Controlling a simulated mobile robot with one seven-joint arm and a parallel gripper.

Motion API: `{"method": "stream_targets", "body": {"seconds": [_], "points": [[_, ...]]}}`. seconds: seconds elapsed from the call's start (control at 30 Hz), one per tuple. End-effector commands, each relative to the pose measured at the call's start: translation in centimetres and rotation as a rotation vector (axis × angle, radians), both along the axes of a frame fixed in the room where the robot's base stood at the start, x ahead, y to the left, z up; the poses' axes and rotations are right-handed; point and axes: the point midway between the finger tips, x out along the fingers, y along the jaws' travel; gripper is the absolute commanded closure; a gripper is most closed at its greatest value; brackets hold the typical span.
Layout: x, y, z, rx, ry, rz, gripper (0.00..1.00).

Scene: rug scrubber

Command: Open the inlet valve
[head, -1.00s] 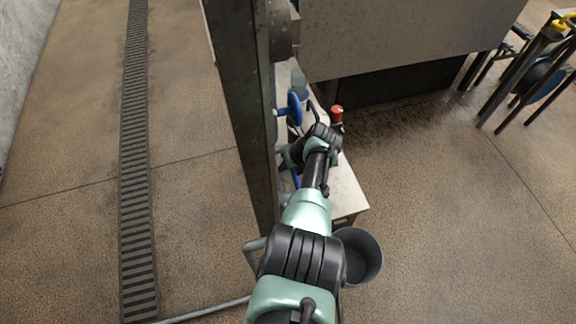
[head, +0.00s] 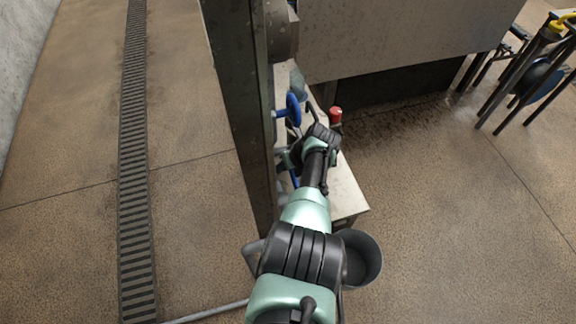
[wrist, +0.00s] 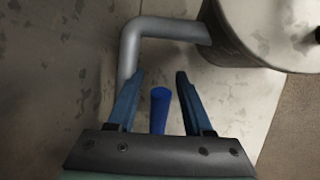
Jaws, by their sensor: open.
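My gripper (wrist: 160,78) is open, with its two blue fingers apart in the wrist view. A blue bar-like handle (wrist: 159,108) stands between the fingers, with gaps on both sides. It looks like a valve lever seen nearly end-on, but I cannot tell for sure that it is the inlet valve's. In the head view, a blue handwheel (head: 293,110) sits on the dark post's right side, beyond my wrist. My arm hides most of the gripper there, and a small blue piece (head: 295,178) shows left of the forearm; I cannot tell what it is.
A grey bent pipe (wrist: 130,50) runs beside the left finger, and a pale cylinder (wrist: 265,25) is at upper right. The dark post (head: 240,110) stands close left of my arm. A red-topped item (head: 336,114) and a grey bucket (head: 368,262) are on the right.

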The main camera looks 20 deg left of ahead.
Motion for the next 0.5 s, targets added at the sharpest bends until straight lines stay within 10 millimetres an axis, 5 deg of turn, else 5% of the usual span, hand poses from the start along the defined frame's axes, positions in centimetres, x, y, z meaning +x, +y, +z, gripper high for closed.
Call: {"method": "stream_targets", "body": {"seconds": [0.5], "points": [[-1.0,-1.9,5.3,0.0,-0.001,-0.001,0.49]]}}
